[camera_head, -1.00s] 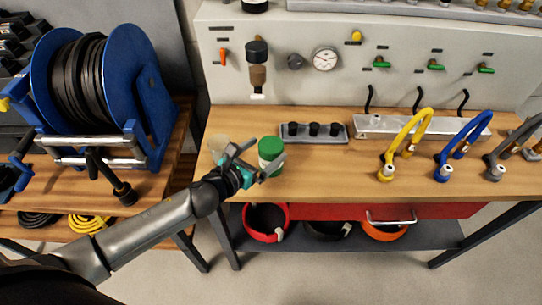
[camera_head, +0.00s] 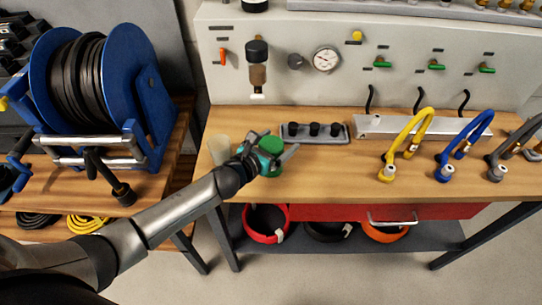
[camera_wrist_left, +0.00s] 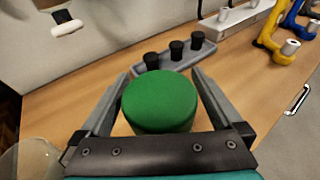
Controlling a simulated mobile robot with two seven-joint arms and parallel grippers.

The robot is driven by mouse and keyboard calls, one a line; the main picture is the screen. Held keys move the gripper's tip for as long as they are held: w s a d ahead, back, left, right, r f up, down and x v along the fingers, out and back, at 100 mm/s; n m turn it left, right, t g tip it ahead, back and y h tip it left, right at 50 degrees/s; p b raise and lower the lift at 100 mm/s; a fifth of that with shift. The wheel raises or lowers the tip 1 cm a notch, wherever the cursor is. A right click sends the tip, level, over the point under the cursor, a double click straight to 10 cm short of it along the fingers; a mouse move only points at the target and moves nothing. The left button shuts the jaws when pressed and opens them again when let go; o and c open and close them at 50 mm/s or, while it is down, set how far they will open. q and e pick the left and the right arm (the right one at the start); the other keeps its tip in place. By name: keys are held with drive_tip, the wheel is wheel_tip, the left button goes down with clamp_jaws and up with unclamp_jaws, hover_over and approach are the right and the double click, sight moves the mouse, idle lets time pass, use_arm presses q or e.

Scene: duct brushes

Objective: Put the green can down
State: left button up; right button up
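The green can (camera_head: 271,145) stands upright on the wooden workbench top (camera_head: 330,180), near its left end. In the left wrist view, its round green top (camera_wrist_left: 160,103) lies between my left gripper's two fingers. My left gripper (camera_head: 270,150) reaches in from the left, with one finger on each side of the can. The fingers are spread, and slivers of wood show between them and the can, so the gripper looks open. The lower part of the can is hidden by the gripper. My right gripper is not in view.
A translucent cup (camera_head: 219,148) stands just left of the gripper. A grey tray with black knobs (camera_head: 314,133) lies behind the can. Yellow (camera_head: 408,145) and blue hose loops stand right. A blue hose reel (camera_head: 100,90) is on the left bench. The bench front-centre is clear.

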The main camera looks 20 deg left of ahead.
use_arm(q)
drive_tip(key=shift+r, duration=0.1)
clamp_jaws()
idle(0.6)
